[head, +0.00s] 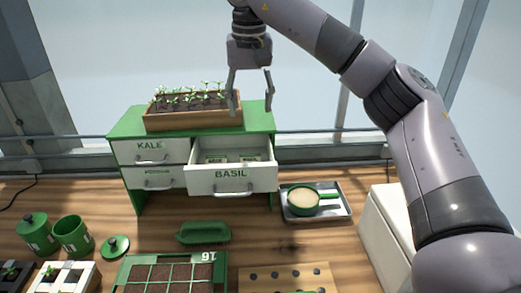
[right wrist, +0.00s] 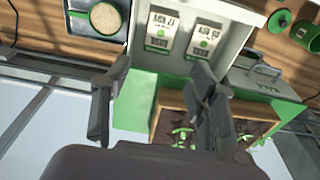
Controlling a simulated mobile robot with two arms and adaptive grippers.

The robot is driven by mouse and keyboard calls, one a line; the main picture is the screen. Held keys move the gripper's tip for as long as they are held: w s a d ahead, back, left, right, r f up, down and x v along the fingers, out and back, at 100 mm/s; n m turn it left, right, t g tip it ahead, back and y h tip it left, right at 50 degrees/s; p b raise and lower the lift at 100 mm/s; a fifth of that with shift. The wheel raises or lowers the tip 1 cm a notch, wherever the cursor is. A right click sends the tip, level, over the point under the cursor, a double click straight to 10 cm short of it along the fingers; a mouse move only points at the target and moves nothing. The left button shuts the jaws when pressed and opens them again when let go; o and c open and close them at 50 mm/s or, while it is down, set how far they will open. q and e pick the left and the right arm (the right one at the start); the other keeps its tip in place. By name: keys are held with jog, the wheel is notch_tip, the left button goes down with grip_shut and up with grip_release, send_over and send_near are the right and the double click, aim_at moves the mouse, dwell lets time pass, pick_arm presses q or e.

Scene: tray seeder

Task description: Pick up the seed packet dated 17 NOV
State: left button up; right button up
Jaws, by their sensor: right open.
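Two seed packets lie side by side in the open BASIL drawer (head: 231,180). In the head view the packets (head: 236,158) show only as small shapes inside the drawer. My right gripper (head: 251,108) is open and empty, pointing down above the back of the cabinet, beside the planter. My left gripper is out of view.
A wooden planter of seedlings (head: 194,119) stands on the green cabinet (head: 124,150), close to my right gripper. The KALE drawer (head: 150,151) is shut. A metal tray (head: 340,205) with a green sieve (head: 304,201) is to the right. Green pots and a seed tray stand in front.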

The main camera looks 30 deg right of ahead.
jog(key=p, duration=0.2)
send_near(250, 158)
jog(key=shift+s+a+f, duration=0.15)
jog(key=shift+s+f, duration=0.4)
jog(key=shift+f, duration=0.05)
jog(key=shift+s+a+f, duration=0.2)
jog(key=shift+s+f, duration=0.35)
jog(key=shift+f, duration=0.5)
jog(key=shift+w+a+f, duration=0.1)
jog(key=shift+f, duration=0.15)
jog(key=f, duration=0.1)
jog(key=f+p, duration=0.1)
jog(key=w+f+p, duration=0.1)
jog(key=shift+d+f, duration=0.25)
jog(key=shift+f, duration=0.55)
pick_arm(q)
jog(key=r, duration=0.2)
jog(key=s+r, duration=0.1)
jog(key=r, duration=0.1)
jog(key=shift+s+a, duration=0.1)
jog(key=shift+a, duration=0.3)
